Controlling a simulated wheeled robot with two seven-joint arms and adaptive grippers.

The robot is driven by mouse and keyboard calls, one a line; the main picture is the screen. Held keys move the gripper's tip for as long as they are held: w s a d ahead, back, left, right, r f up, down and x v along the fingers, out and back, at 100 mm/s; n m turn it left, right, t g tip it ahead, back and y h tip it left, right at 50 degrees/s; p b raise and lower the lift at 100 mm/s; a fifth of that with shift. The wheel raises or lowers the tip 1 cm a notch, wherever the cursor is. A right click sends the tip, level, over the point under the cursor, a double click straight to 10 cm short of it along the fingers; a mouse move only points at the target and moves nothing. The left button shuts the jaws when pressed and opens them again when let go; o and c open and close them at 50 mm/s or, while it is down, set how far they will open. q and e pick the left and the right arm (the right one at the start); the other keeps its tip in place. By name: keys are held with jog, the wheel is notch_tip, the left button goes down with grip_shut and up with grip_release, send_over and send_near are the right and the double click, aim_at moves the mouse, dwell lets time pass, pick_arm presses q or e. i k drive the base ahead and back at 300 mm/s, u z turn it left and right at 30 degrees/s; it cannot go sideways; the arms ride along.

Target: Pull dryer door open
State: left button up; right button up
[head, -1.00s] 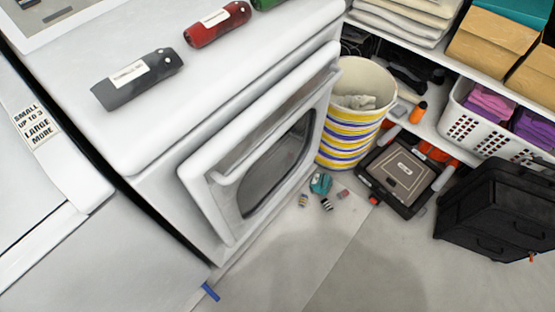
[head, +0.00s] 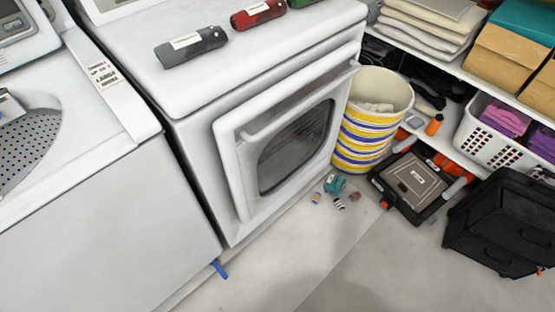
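The dryer (head: 190,135) is a white box-shaped machine left of centre in the head view. Its white front door (head: 235,165) has a dark oval window (head: 297,147) and faces right, toward the open floor. The door's left edge stands out from the front panel; I cannot tell whether it is ajar or just thick. A pale raised bar (head: 300,98) runs along the door's upper part. Neither of my grippers is in view.
A washer (head: 90,220) stands left of the dryer. Grey, red and green rolls lie on the dryer top. The floor (head: 270,265) before the dryer is mostly clear.

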aim_at(268, 143)
jog(key=u, duration=0.1)
jog(key=k, duration=0.6)
jog(key=z, duration=1.1)
jog(key=i, duration=1.25)
jog(key=u, duration=0.25)
